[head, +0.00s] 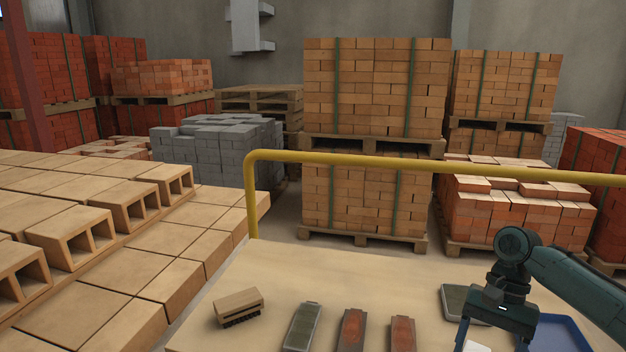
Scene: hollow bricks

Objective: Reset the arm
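My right arm (570,275) comes in from the right edge, over the right part of the table. Its gripper (493,343) points down near the bottom of the view. Its fingers look spread apart, and I see nothing held between them; the lower ends are close to the frame's bottom edge. My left arm and gripper are not in view.
A yellow rail (350,160) runs behind. Hollow bricks (125,204) stand left.

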